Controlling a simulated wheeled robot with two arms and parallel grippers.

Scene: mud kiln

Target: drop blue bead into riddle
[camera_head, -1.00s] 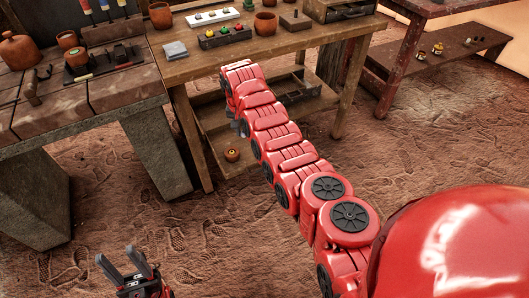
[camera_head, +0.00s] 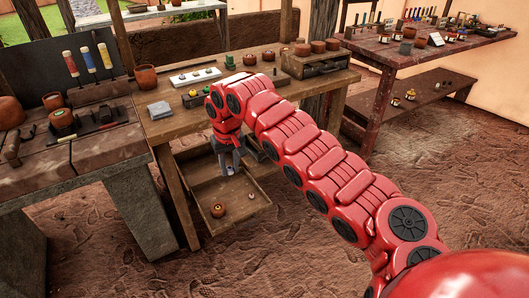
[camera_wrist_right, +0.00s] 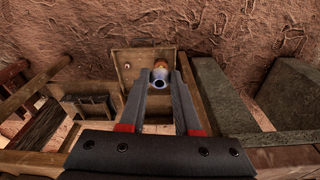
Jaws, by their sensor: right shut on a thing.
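My right gripper (camera_head: 229,162) points down below the front edge of the middle table, above a shallow wooden tray (camera_head: 240,205) at lower-shelf level. It is shut on a small blue and pale bead (camera_wrist_right: 158,84), whose dark hole shows between the fingertips in the right wrist view (camera_wrist_right: 159,88). In that view the bead lines up over the far part of the tray (camera_wrist_right: 130,93), apart from its floor. No thing is plainly recognisable as a riddle; I cannot tell whether this tray is it. My left gripper is out of view.
A small orange-brown pot (camera_head: 218,211) and a tiny round piece (camera_head: 251,196) sit in the tray. Table legs flank the space around the tray. The middle tabletop (camera_head: 160,127) holds a cloth, bead holders and pots. A stone-legged bench stands left; open dirt floor lies in front.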

